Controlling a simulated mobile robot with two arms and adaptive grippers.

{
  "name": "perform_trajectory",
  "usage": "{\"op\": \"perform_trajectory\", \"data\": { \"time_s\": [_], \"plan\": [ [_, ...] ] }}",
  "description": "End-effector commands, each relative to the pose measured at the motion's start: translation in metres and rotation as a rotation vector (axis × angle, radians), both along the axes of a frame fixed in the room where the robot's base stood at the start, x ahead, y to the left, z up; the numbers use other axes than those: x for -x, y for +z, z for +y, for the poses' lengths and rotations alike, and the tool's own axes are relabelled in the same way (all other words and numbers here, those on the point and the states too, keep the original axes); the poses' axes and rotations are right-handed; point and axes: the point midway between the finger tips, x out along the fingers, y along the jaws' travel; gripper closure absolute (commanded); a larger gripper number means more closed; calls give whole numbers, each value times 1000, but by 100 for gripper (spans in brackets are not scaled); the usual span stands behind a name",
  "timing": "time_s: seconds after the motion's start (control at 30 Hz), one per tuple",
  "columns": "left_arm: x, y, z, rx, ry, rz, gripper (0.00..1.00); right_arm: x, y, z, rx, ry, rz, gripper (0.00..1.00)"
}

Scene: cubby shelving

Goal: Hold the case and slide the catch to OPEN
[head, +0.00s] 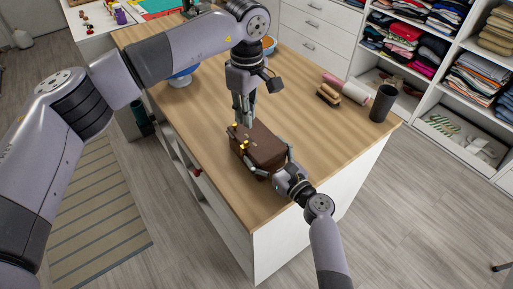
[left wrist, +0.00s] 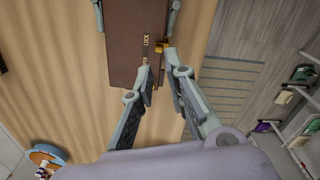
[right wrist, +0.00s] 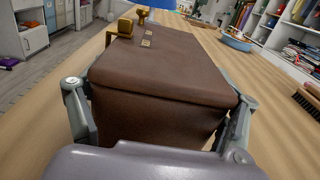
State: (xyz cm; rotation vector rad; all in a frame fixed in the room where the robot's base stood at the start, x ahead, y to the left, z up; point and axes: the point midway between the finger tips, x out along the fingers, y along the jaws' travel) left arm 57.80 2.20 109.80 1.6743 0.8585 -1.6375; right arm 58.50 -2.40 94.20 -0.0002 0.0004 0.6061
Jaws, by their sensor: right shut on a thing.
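A brown case (head: 264,152) lies on the wooden worktop near its front corner. My right gripper (head: 272,168) is shut on the case, its fingers against opposite sides; the right wrist view shows the case (right wrist: 165,75) between them. My left gripper (head: 243,122) points down over that end. Its fingertips (left wrist: 158,66) are close together but apart, right by the catch; I cannot tell whether they touch it.
On the worktop (head: 215,140) stand a dark cup (head: 382,103), a brush (head: 328,95), rolls (head: 354,92) and a blue bowl (head: 181,78) behind my left arm. Shelves of folded clothes (head: 405,35) stand at right. The worktop between the case and cup is clear.

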Motion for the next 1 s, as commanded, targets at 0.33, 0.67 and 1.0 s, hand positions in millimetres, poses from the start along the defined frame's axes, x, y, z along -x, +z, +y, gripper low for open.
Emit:
{"op": "perform_trajectory", "data": {
  "time_s": [0.33, 0.67, 1.0],
  "plan": [
    [19, -1, -14, -39, 543, -71, 100, 0, 0, 0, 0, 1, 1, 55],
    [37, -1, -26, -31, 1079, -168, 100, 0, -1, 0, 0, 1, 1, 55],
    [55, -2, -37, 36, 1628, -275, 100, 0, -1, 0, 0, 1, 1, 55]
  ]
}}
